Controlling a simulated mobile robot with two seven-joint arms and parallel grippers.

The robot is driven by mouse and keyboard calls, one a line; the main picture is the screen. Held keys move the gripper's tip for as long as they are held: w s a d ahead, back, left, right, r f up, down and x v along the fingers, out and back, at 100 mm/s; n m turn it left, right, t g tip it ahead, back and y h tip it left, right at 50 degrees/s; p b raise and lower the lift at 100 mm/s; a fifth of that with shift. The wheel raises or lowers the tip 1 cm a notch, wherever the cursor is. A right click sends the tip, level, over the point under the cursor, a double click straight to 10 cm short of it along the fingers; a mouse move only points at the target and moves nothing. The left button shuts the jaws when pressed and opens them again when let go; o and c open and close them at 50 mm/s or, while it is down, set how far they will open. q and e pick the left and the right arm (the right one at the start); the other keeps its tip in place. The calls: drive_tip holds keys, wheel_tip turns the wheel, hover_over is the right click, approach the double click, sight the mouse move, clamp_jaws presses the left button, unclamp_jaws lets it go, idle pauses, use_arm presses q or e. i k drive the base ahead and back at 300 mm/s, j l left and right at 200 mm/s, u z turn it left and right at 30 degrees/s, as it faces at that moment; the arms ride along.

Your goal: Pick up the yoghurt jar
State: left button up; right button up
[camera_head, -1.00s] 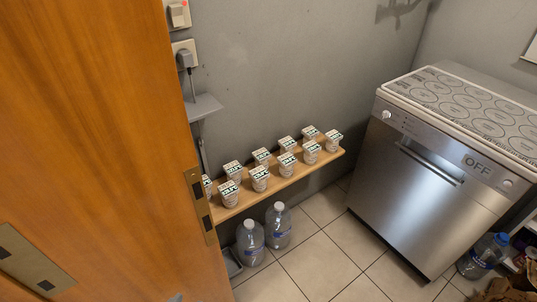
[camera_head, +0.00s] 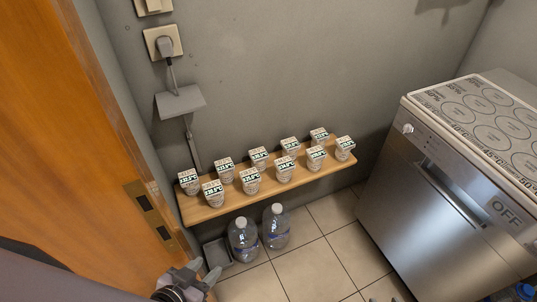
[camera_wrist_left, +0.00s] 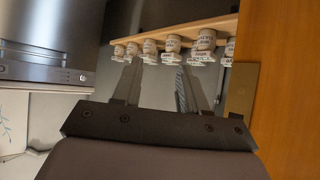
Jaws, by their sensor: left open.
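Several white yoghurt jars with printed square lids stand upright in two rows on a narrow wooden shelf (camera_head: 232,205) along the grey wall. The front-left yoghurt jar (camera_head: 213,193) is among the closest to my left gripper (camera_head: 203,271). Which jar is meant cannot be told. My left gripper is open and empty at the bottom of the head view, below and in front of the shelf's left end, apart from the jars. In the left wrist view, the picture is inverted; the jars (camera_wrist_left: 172,45) appear beyond the open fingers (camera_wrist_left: 158,82). My right gripper is not in view.
A wooden door (camera_head: 60,130) with a metal latch plate stands close on the left. Two water bottles (camera_head: 243,240) and a grey dustpan (camera_head: 217,254) are on the tiled floor below the shelf. A steel dishwasher (camera_head: 440,190) stands right.

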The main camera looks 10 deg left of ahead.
sight(260, 156)
drive_tip(key=i+l, duration=0.25)
drive_tip(key=i+l+u, duration=0.1)
drive_tip(key=l, duration=0.4)
drive_tip(key=i+l, duration=0.35)
drive_tip(key=u, duration=0.05)
